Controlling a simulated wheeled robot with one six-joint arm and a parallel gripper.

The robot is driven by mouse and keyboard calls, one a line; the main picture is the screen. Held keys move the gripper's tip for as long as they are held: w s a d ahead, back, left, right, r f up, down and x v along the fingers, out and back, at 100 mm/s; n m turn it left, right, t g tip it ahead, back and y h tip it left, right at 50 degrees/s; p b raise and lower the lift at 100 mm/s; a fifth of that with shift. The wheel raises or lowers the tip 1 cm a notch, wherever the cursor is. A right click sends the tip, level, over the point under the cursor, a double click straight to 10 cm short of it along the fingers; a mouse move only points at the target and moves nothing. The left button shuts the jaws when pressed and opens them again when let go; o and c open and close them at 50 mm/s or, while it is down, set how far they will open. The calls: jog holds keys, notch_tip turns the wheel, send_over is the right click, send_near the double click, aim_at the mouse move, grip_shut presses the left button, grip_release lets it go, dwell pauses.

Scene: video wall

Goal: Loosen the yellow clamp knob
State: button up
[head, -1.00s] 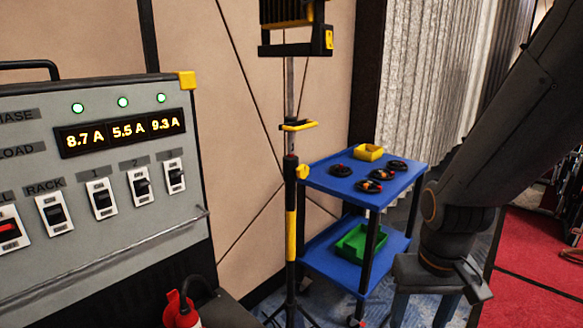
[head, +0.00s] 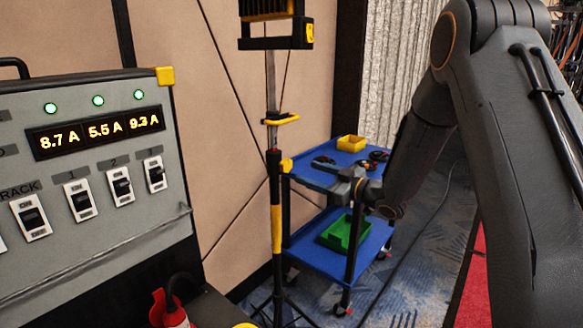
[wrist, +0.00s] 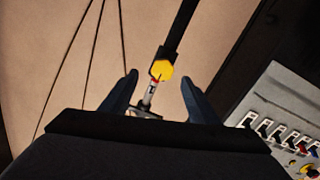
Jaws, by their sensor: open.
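The yellow clamp knob (head: 287,165) sits on the side of a tall lighting stand (head: 275,185), just above the stand's yellow-and-black section. In the wrist view the knob (wrist: 161,69) is a yellow disc with a small red mark, seen ahead between my two fingertips. My gripper (head: 318,168) is open and empty, to the right of the knob in the head view, in front of the blue cart. The fingers (wrist: 160,78) do not visibly touch the knob. The exact remaining distance is hard to tell.
A blue two-shelf cart (head: 310,250) stands right of the stand, with a yellow bin (head: 351,143), dark coiled items and a green bin (head: 340,234). A control panel (head: 90,230) with lit displays stands at left. A red extinguisher (head: 165,308) is at lower left.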

aim_at(288, 166)
jog(key=shift+y, duration=0.4)
jog(key=shift+s+p+x, duration=0.2)
jog(key=shift+p+x, duration=0.6)
jog(key=shift+x, duration=3.15)
jog(key=shift+a+r, duration=0.1)
jog(key=shift+a, duration=0.05)
jog(key=c, duration=1)
